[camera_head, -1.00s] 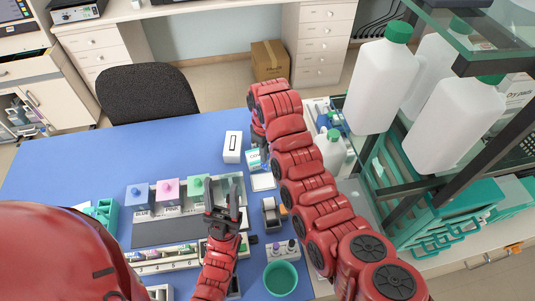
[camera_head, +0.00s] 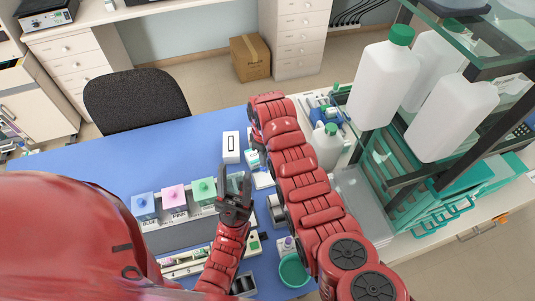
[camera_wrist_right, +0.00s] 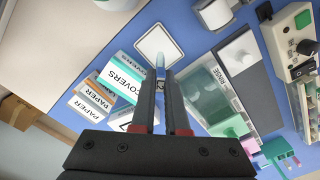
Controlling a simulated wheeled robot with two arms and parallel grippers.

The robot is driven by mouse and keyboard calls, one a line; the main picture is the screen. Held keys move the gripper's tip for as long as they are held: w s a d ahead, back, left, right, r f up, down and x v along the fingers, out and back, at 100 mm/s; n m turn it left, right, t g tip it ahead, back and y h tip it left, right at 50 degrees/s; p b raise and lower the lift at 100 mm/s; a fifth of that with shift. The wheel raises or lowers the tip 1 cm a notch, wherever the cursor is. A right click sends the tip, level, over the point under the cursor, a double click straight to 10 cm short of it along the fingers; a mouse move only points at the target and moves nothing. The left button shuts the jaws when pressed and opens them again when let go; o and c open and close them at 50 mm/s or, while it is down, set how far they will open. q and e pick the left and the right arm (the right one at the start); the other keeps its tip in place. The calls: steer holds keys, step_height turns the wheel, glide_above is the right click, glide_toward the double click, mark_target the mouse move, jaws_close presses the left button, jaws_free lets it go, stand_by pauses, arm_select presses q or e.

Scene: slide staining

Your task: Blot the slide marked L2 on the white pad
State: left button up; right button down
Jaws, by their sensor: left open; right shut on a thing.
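The white pad (camera_wrist_right: 158,45) lies flat on the blue mat, ahead of my right fingertips in the right wrist view. It also shows in the head view (camera_head: 264,181), partly covered by my right arm. My right gripper (camera_wrist_right: 160,80) is shut on a small pale slide (camera_wrist_right: 160,61), whose end sticks out past the fingertips toward the pad. Its mark cannot be read, and I cannot tell whether it touches the pad. In the head view the right gripper is hidden behind its arm. My left gripper (camera_head: 236,186) is open and empty, above the staining row.
Blue (camera_head: 143,206), pink (camera_head: 174,198) and green (camera_head: 203,191) stain jars stand in a row. A box marked COVERS (camera_wrist_right: 124,79) stands beside the pad. A green cup (camera_head: 293,271) and a white bottle (camera_head: 327,148) are near my right arm. The far left mat is clear.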

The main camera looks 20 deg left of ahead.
mark_target(266, 172)
steer(key=shift+d+f, duration=0.25)
steer(key=shift+f, duration=0.5)
steer(key=shift+w+a+f+b, duration=0.1)
steer(key=shift+f+b, duration=0.6)
steer(key=shift+f, duration=0.5)
steer(key=shift+f+b, duration=0.4)
steer(key=shift+f, duration=0.1)
stand_by(3.5)
